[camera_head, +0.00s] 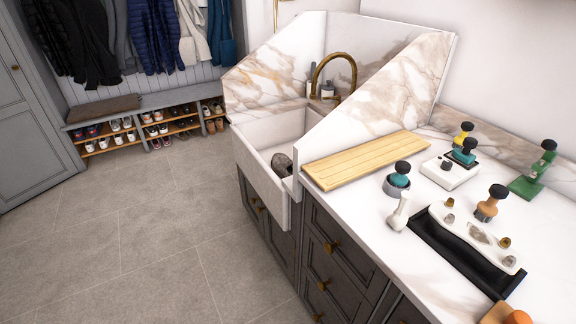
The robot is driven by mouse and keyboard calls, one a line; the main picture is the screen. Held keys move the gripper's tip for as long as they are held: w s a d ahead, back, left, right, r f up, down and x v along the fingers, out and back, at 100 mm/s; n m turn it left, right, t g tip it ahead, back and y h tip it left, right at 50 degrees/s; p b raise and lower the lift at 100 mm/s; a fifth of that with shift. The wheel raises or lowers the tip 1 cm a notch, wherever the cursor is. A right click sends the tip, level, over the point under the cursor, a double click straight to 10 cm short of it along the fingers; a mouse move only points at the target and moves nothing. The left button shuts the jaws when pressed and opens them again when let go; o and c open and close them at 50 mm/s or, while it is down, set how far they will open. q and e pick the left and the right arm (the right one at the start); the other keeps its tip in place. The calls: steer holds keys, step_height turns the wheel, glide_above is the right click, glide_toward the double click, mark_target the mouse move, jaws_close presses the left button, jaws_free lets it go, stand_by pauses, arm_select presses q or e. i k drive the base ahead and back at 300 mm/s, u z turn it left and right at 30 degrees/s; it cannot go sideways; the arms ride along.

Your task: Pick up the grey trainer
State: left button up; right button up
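A grey shoe-like object (282,164), which looks like the grey trainer, lies inside the white sink (262,178). The sink's front and right walls hide part of it, so its full shape does not show. Neither of my grippers is in view.
A wooden board (366,159) lies on the counter right of the sink. Several knobbed tools, a white block (449,170) and a black tray (455,250) crowd the counter's right. A brass tap (334,75) arches over the sink. A shoe bench (147,118) stands far left; the floor (130,230) is clear.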

mark_target(282, 164)
steer(key=i, duration=0.5)
steer(key=u, duration=0.25)
steer(key=k, duration=1.05)
steer(key=u, duration=0.95)
steer(key=i, duration=1.3)
steer(key=z, duration=1.35)
steer(key=i, duration=0.75)
steer(key=z, duration=1.8)
